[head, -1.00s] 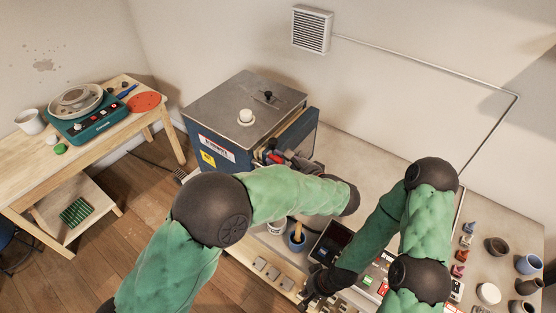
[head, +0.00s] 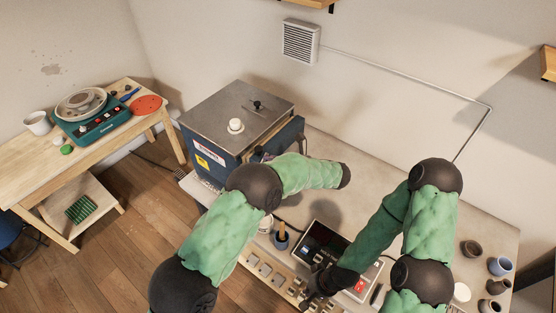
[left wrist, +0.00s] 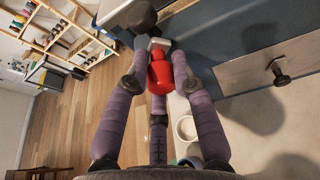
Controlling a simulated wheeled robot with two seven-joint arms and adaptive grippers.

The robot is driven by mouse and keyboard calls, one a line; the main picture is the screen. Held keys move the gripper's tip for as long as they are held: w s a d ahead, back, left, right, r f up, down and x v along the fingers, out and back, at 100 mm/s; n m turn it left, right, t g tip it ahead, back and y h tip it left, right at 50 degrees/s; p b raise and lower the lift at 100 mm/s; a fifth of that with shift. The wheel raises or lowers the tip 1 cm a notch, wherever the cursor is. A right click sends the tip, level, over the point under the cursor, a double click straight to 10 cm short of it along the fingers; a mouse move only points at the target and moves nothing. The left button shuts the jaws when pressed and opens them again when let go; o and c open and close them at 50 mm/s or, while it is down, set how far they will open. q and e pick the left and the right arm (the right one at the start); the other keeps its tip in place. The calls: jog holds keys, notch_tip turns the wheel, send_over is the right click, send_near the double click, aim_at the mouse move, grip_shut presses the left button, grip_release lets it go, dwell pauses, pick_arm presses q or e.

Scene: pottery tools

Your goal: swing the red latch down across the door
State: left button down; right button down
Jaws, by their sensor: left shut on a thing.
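The blue kiln (head: 212,143) with a grey top stands at the middle left in the head view. Its dark blue door (head: 292,135) is on the right side; I cannot tell whether it is fully closed. In the left wrist view the red latch (left wrist: 161,73) lies between the fingers of my left gripper (left wrist: 157,62), which is shut on it. A grey block is at its far end. In the head view my left arm mostly hides that gripper and the latch. My right gripper (head: 313,287) is low near the table's front edge; its fingers are unclear.
A controller box (head: 322,245) and a blue cup (head: 281,240) with a wooden-handled tool stand on the worktable. Several small pots, including a blue one (head: 500,265), are at the right. A side table (head: 25,168) holds a teal wheel (head: 92,120). Bare tabletop lies behind my arms.

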pick_arm(q)
jog(key=shift+w+d+f+m+g+y, duration=0.25)
jog(key=shift+f+m+g+y, duration=0.2)
jog(key=shift+m, duration=0.25)
jog(key=shift+w+d+f+m+g+y+b, duration=0.1)
jog(key=shift+w+f+m+g+y+b, duration=0.15)
jog(key=shift+f+m, duration=0.45)
jog(key=shift+w+d+f+m+g+y+b, duration=0.1)
jog(key=shift+f+m+g+y+b, duration=0.15)
jog(key=shift+f+m, duration=0.45)
jog(key=shift+w+d+f+m+g+y+b, duration=0.15)
jog(key=shift+f+m+y+b, duration=0.2)
jog(key=shift+m, duration=0.55)
jog(key=shift+s+a+f, duration=0.1)
jog(key=shift+a+f, duration=0.05)
jog(key=shift+f, duration=0.05)
jog(key=c, duration=1.1)
grip_release()
jog(key=shift+o, duration=0.2)
